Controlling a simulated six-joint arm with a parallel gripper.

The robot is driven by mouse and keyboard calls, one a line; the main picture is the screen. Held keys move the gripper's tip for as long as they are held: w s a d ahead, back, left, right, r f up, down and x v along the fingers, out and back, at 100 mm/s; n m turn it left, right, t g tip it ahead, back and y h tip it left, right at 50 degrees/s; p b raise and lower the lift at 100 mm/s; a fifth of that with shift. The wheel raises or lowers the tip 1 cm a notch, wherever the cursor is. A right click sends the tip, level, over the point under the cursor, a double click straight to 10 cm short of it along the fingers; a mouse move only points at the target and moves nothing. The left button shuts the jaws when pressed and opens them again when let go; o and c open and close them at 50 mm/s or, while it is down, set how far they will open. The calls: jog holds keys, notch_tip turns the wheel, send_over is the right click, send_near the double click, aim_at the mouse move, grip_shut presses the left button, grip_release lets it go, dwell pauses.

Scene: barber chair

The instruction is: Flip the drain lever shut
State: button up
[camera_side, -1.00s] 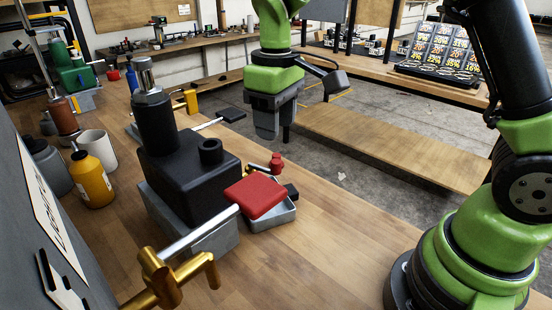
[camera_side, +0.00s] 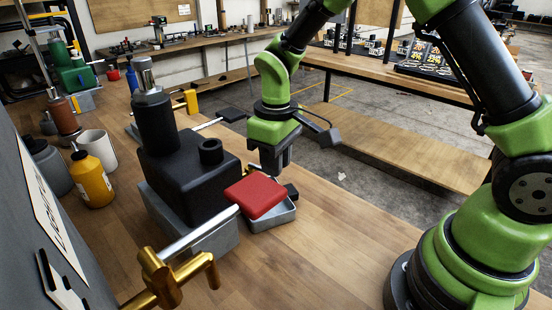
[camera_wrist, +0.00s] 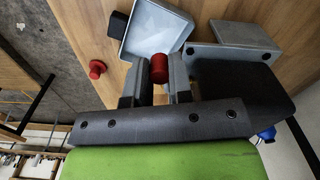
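In the wrist view a red cylindrical handle (camera_wrist: 159,68), which looks like the drain lever's grip, stands between my fingertips. A round red knob (camera_wrist: 97,69) lies apart to its left. My gripper (camera_side: 270,168) points down beside the black pump body (camera_side: 190,175), just behind the red pad in the side view. Its fingers (camera_wrist: 157,82) look open, one on each side of the red handle; contact is unclear. In the side view my gripper hides the red handle and the lever's joint.
Brass fittings (camera_side: 165,278) are in front, and a black pedal (camera_side: 232,114) juts out behind. A yellow bottle (camera_side: 92,180) and white cup (camera_side: 98,147) stand left. The right bench front is clear.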

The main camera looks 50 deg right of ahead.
jog(key=shift+s+a+m, duration=0.1)
jog(key=shift+a+m, duration=0.65)
jog(key=shift+m, duration=0.65)
grip_shut()
jog(key=o, duration=0.8)
grip_release()
notch_tip(320, 180, up, 10)
